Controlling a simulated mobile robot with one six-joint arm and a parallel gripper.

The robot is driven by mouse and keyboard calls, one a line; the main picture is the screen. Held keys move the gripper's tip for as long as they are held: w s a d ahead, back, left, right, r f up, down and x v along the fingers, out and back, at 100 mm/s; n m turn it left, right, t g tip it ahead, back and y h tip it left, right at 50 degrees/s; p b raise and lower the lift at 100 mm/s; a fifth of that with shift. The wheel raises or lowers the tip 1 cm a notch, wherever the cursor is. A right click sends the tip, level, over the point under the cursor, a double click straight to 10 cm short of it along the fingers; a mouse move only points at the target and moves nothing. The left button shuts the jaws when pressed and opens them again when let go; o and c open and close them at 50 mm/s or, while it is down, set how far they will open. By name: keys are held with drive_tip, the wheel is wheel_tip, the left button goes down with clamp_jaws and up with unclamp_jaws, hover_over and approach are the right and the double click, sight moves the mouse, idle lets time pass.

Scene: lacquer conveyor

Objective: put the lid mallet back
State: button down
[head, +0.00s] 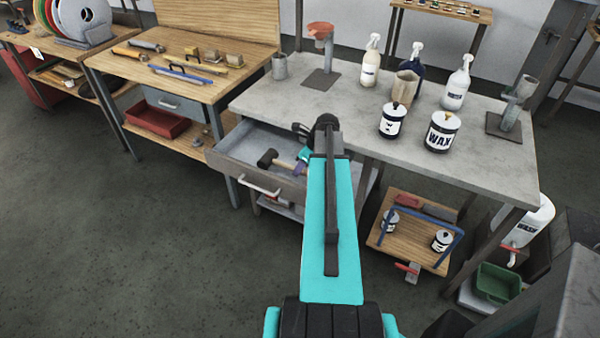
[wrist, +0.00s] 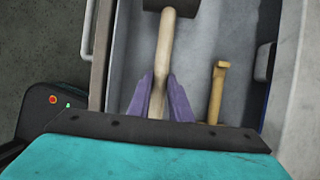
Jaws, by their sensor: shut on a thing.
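The lid mallet has a dark head (head: 267,158) and a pale wooden handle (wrist: 166,45). My gripper (wrist: 161,88) is shut on the handle, with one purple finger on each side; in the head view the gripper (head: 301,168) is partly hidden by my arm. The mallet is over or inside the open grey drawer (head: 232,170) under the grey table. I cannot tell whether it touches the drawer floor. In the wrist view the mallet head (wrist: 172,6) is cut off by the top edge.
A yellow-brown tool (wrist: 217,92) lies in the drawer, right of the mallet. The grey table (head: 345,105) carries bottles, a wax tin (head: 441,132) and a cup (head: 279,66). A wooden bench (head: 215,88) with tools stands to the left. Floor on the left is clear.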

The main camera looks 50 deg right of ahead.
drive_tip(key=shift+f+p, duration=0.3)
drive_tip(key=shift+f, duration=1.05)
drive_tip(key=c, duration=1.6)
unclamp_jaws()
drive_tip(key=shift+b+v, duration=1.6)
drive_tip(key=shift+v, duration=4.4)
drive_tip(key=shift+r, duration=0.1)
